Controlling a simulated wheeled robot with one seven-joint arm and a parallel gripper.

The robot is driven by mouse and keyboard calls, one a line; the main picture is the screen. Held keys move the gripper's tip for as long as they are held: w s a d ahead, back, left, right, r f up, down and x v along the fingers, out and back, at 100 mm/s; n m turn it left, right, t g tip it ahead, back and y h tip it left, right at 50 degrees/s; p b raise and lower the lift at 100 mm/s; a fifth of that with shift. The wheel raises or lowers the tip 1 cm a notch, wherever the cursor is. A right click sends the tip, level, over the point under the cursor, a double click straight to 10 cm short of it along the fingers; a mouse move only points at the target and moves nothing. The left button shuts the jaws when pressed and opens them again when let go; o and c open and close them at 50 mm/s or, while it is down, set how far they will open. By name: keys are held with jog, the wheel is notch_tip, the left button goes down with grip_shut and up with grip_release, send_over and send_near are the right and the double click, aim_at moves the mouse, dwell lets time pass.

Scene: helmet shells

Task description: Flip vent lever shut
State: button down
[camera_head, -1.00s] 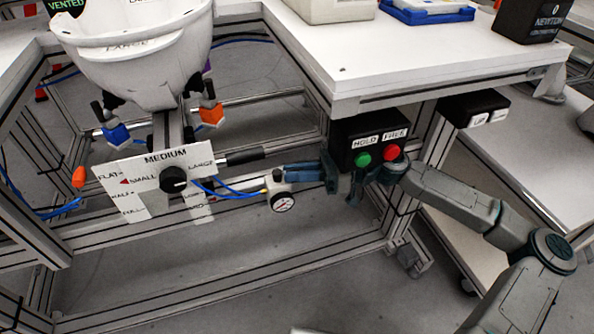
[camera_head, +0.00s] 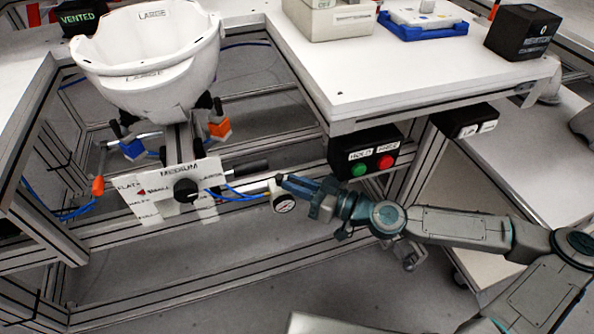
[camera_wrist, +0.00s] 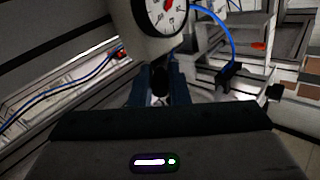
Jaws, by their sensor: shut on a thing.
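My gripper (camera_head: 285,181) is at the small white valve body (camera_head: 275,190) beside the round pressure gauge (camera_head: 284,203), below the bench. In the wrist view my gripper (camera_wrist: 160,88) has its fingers closed around a small dark piece (camera_wrist: 160,78) just under the gauge (camera_wrist: 165,12). This piece looks like the vent lever. Most of it is hidden by the fingers, and its angle cannot be told. A dark display reading VENTED (camera_head: 80,17) stands at the top left.
A white helmet shell (camera_head: 150,75) sits on a fixture at the left, above a sign plate with a black knob (camera_head: 186,190). A black HOLD/FREE button box (camera_head: 362,155) hangs under the white bench (camera_head: 400,85). Blue hoses (camera_head: 235,196) run beside the gauge.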

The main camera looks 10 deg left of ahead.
jog(key=shift+s+a+r+m+t+h+p, duration=0.1)
jog(key=shift+s+r+m+t+h+p, duration=0.15)
jog(key=shift+m+t+p, duration=1.05)
jog(key=shift+s+a+r+n+t+h+p, duration=0.15)
jog(key=shift+s+t+h+p, duration=0.2)
jog(key=shift+p, duration=1.95)
jog(key=shift+f+m+t+h+p, duration=0.2)
jog(key=shift+m+t+h+p, duration=0.25)
jog(key=shift+t+p, duration=0.5)
jog(key=shift+s+a+f+m+p, duration=0.1)
jog(key=shift+s+f+m+p, duration=0.1)
jog(key=shift+m+p, duration=0.35)
jog(key=c, duration=1.4)
grip_release()
jog(key=shift+n, duration=0.25)
